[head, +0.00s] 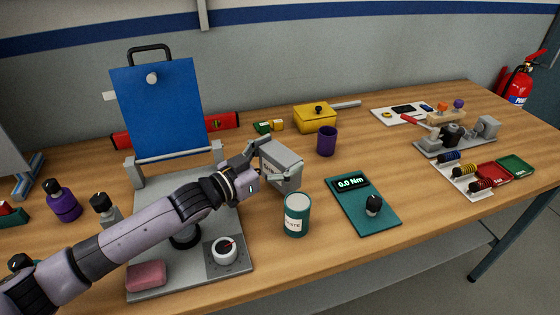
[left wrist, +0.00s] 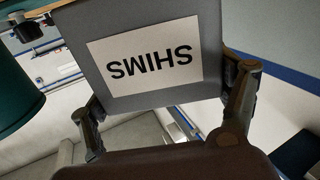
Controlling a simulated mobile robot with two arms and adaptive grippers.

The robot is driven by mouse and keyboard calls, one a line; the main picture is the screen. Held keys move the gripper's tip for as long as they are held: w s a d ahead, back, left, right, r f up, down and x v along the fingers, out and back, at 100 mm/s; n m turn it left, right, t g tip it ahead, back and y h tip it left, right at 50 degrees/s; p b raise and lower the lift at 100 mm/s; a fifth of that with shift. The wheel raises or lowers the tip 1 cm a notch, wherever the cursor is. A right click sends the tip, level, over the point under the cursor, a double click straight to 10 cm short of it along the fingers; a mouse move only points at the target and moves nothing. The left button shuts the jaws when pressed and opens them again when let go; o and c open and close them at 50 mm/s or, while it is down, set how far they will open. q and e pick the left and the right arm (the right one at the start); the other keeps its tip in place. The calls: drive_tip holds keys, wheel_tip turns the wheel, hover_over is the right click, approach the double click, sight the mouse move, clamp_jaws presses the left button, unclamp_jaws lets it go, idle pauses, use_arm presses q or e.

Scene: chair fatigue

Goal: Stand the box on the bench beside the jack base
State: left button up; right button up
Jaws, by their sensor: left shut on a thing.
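The box is grey with a white label reading SHIMS. In the head view the box (head: 283,170) is at mid-bench, right of the blue panel. My left gripper (head: 255,166) is shut on it from the left. In the left wrist view the box (left wrist: 212,25) fills the top, its label upside down, with the gripper's fingers (left wrist: 165,112) on either side. I cannot tell whether its underside touches the bench (head: 330,285). No part is marked as the jack base; a grey base plate (head: 190,283) with a dial lies left of the box. My right gripper is not in view.
A teal can (head: 297,216) stands just in front of the box. A teal torque meter (head: 362,210) and a purple cup (head: 327,141) are to the right. A yellow box (head: 315,118) is behind. A blue panel (head: 160,108) rises at the left. Bench between cup and meter is clear.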

use_arm(q)
drive_tip(key=shift+s+r, duration=0.1)
drive_tip(key=shift+r, duration=0.1)
drive_tip(key=shift+a+f, duration=0.1)
drive_tip(key=shift+s+f, duration=0.1)
drive_tip(key=shift+f, duration=0.45)
